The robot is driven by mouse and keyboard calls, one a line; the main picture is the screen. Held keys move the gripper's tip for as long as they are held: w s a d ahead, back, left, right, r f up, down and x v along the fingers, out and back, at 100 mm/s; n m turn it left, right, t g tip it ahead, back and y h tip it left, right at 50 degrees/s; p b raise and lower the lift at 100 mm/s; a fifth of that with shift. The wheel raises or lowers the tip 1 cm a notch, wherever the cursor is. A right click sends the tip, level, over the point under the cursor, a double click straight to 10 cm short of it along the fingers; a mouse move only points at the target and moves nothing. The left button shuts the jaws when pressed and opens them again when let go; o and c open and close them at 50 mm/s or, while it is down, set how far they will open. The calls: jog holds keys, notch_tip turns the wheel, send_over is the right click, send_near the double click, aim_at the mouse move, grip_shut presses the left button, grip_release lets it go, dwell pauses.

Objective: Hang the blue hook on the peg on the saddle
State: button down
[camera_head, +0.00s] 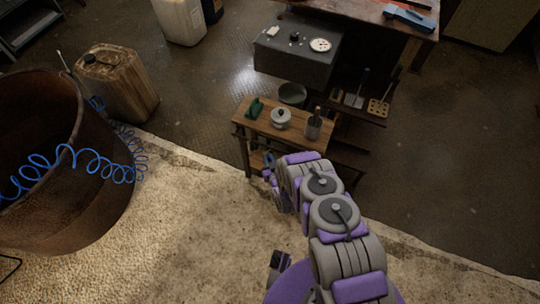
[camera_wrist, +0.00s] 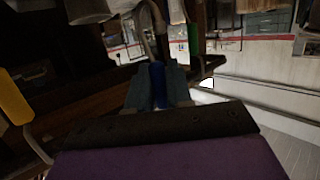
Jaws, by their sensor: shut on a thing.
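My gripper (camera_wrist: 157,92) is shut on the blue hook (camera_wrist: 157,73), whose blue handle sits between the fingertips in the wrist view. A grey curved part rises above the handle towards a dark rail or board edge. I cannot tell whether the hook touches a peg. In the head view my gripper (camera_head: 268,173) is at the near left side of a small wooden table, and a small blue bit shows beside it. The peg and the saddle cannot be made out clearly in either view.
A yellow handle (camera_wrist: 14,98) and a green handle (camera_wrist: 193,40) flank my gripper. The wooden table (camera_head: 262,124) holds a white pot (camera_head: 281,118), a green item (camera_head: 255,107) and a utensil holder (camera_head: 313,124). A rusty barrel (camera_head: 105,205) stands left. Open floor lies right.

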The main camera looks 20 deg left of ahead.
jog(key=shift+s+a, duration=0.15)
jog(key=shift+s, duration=1.9)
